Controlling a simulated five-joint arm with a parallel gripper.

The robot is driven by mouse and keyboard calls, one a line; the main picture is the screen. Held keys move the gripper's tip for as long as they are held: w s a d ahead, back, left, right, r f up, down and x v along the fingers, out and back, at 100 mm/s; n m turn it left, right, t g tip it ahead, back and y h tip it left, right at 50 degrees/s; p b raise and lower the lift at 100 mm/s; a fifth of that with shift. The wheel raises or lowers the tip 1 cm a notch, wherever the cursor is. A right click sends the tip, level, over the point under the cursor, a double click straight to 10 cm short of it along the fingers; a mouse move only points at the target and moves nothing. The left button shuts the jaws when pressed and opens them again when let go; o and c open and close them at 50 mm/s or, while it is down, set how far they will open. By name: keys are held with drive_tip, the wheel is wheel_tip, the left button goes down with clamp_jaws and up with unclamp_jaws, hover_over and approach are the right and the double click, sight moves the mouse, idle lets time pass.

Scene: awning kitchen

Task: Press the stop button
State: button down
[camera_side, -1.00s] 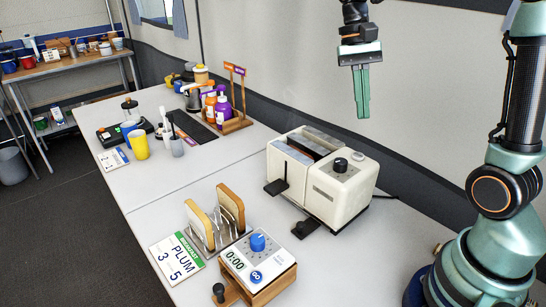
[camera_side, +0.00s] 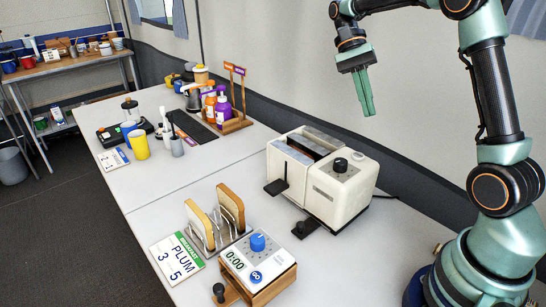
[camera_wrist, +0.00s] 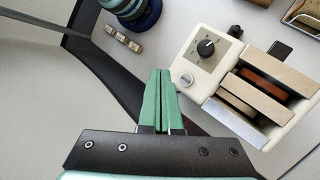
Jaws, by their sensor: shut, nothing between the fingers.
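The cream toaster (camera_side: 322,180) stands on the white table with two slots on top and a black dial (camera_side: 340,165) on its panel. In the wrist view, the toaster (camera_wrist: 255,85) is right of my fingers, with a small round grey button (camera_wrist: 186,79) beside the dial (camera_wrist: 206,47). Its lettering is too small to read. Something brown (camera_wrist: 262,82) shows in one slot. My gripper (camera_side: 368,112) has green fingers, shut and empty, in the air above and behind the toaster. It also shows in the wrist view (camera_wrist: 160,73).
A timer box (camera_side: 258,265) with a blue knob and "0:00" display stands at the front. Bottles (camera_side: 222,106) stand farther back. The wall is close behind the toaster.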

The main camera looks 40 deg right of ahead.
sight(357, 153)
drive_tip(key=shift+f, duration=4.3)
drive_tip(key=shift+a+f, duration=0.1)
drive_tip(key=shift+f, duration=0.35)
drive_tip(key=shift+f, duration=0.4)
drive_tip(key=shift+r, duration=0.85)
drive_tip(key=shift+r, duration=2.5)
